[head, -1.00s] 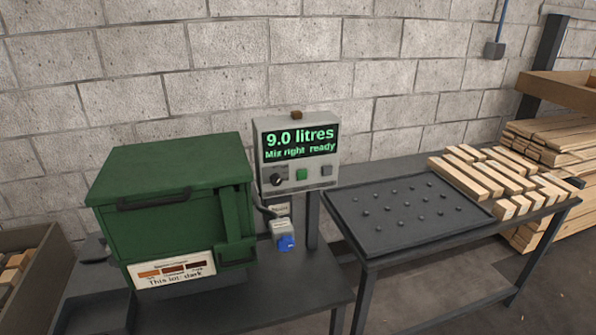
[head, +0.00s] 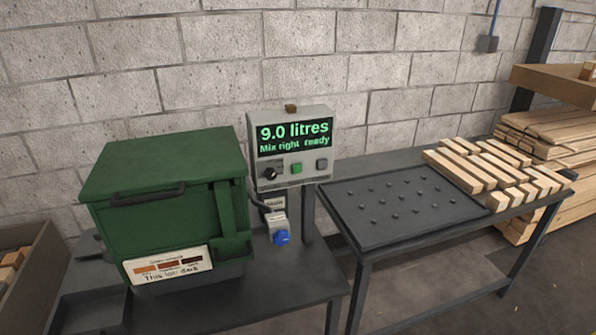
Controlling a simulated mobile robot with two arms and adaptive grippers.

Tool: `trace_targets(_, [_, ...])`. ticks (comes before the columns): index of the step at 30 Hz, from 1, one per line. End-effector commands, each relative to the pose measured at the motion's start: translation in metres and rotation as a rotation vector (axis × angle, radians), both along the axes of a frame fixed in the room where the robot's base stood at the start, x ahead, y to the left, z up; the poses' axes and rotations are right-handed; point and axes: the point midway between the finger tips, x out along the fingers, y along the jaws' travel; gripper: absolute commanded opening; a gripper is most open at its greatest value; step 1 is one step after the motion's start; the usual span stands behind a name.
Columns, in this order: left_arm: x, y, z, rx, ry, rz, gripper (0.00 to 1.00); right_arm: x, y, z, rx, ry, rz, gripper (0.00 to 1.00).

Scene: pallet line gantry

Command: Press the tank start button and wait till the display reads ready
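A grey control box (head: 293,148) stands on a post behind the bench. Its display (head: 293,136) reads "9.0 litres" and "Mix right ready" in green letters. Below the display are a black knob (head: 271,173), a green button (head: 297,168) and a grey button (head: 321,164). A green lidded tank (head: 165,205) stands on the bench to the left of the box. A label on its front (head: 168,266) shows brown colour swatches and the words "This lot: dark". Neither of my grippers is in view.
A dark tray with raised studs (head: 400,209) lies on the right-hand table, with several wooden blocks (head: 490,172) beyond it. A blue-ended grey fitting (head: 279,230) hangs below the control box. Timber stacks stand at far right, a bin (head: 38,262) at left.

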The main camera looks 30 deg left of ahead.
Motion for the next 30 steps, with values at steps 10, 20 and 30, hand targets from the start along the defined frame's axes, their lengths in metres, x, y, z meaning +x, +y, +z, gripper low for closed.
trace_targets(10, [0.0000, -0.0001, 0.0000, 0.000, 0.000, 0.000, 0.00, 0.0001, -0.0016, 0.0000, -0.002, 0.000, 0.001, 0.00])
trace_targets(20, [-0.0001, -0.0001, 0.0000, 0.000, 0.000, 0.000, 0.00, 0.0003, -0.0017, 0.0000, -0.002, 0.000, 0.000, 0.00])
trace_targets(30, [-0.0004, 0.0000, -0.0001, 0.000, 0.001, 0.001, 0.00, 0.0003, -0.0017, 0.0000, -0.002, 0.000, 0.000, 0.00])
